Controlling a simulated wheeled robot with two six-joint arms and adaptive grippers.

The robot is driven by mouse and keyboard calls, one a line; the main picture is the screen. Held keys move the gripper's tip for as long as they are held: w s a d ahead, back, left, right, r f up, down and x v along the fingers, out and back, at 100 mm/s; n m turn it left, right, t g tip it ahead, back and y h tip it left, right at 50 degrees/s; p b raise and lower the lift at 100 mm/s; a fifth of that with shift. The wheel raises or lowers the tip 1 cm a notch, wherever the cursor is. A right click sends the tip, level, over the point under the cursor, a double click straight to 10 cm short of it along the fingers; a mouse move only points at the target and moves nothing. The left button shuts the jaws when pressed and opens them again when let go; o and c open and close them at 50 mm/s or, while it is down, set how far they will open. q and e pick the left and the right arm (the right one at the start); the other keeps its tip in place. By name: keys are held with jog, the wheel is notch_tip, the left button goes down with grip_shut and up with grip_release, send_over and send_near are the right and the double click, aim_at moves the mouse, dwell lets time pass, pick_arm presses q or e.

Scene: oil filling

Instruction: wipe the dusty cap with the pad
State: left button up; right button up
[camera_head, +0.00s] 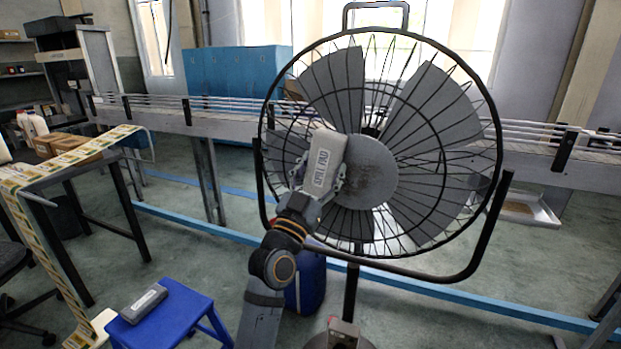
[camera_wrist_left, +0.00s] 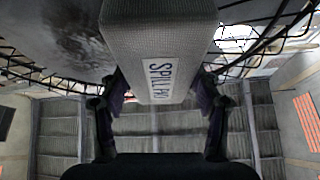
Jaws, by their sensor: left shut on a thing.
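The cap (camera_head: 372,172) is the round grey disc at the middle of the big black fan. A dark brownish smudge shows on it, and it fills the upper left of the left wrist view (camera_wrist_left: 62,40). The pad (camera_head: 326,158) is a light grey block with a white "SPILL PAD" label; it also shows in the left wrist view (camera_wrist_left: 160,40). My left gripper (camera_head: 316,188) is shut on the pad, with a finger on each side of it. The pad overlaps the cap's left edge in the head view; I cannot tell if they touch. My right gripper is not in view.
The fan's wire cage (camera_head: 487,207) surrounds the cap. A blue stool (camera_head: 178,318) with a grey labelled object (camera_head: 143,303) stands at the lower left. A blue container (camera_head: 308,282) stands behind my left arm. A conveyor (camera_head: 235,127) runs behind the fan.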

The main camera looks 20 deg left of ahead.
pick_arm(q)
jog(key=shift+d, duration=0.35)
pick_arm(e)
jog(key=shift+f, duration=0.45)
